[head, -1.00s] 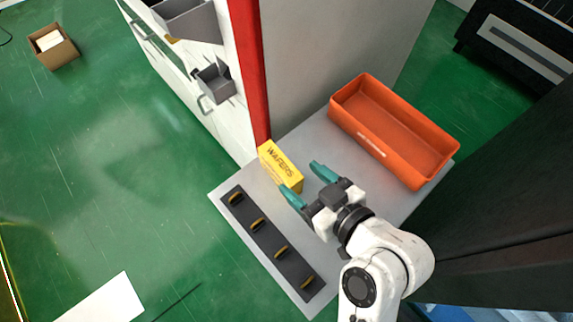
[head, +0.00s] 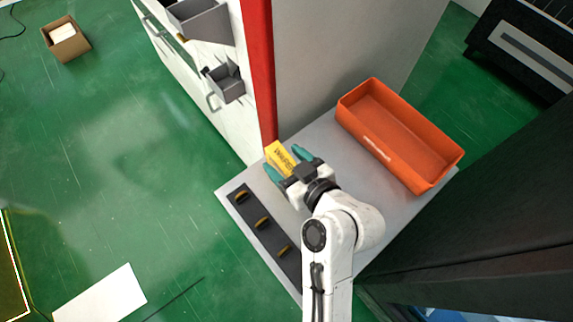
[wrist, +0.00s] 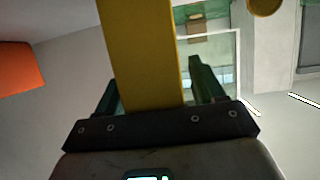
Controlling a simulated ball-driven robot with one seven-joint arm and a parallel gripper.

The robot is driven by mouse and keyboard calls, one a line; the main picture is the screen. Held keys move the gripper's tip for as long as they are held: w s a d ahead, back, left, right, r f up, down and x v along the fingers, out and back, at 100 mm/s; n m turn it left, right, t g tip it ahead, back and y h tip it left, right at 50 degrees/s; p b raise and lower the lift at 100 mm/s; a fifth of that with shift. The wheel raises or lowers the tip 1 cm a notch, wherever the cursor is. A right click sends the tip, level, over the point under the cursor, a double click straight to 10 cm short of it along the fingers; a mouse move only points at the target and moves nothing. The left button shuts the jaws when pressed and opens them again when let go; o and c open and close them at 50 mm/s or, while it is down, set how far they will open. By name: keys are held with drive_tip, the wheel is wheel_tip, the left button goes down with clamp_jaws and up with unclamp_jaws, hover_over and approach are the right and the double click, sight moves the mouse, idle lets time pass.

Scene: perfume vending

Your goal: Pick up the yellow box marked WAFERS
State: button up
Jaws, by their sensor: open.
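The yellow box marked WAFERS (head: 279,155) stands on the grey table near the red post, partly hidden by my gripper. My gripper (head: 288,163) is open, with its teal fingers on either side of the box. In the wrist view the yellow box (wrist: 142,50) rises between the two dark green fingers of my gripper (wrist: 152,85). A gap shows between the box and the right finger; whether the left finger touches it I cannot tell.
An orange bin (head: 400,135) sits on the grey table (head: 330,140) to the right. A dark strip with several hooks (head: 262,224) lies along the table's left edge. A red post (head: 260,75) and a grey wall stand close behind the box.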

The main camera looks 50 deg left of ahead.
drive_tip(key=c, duration=1.1)
drive_tip(key=shift+r, duration=0.1)
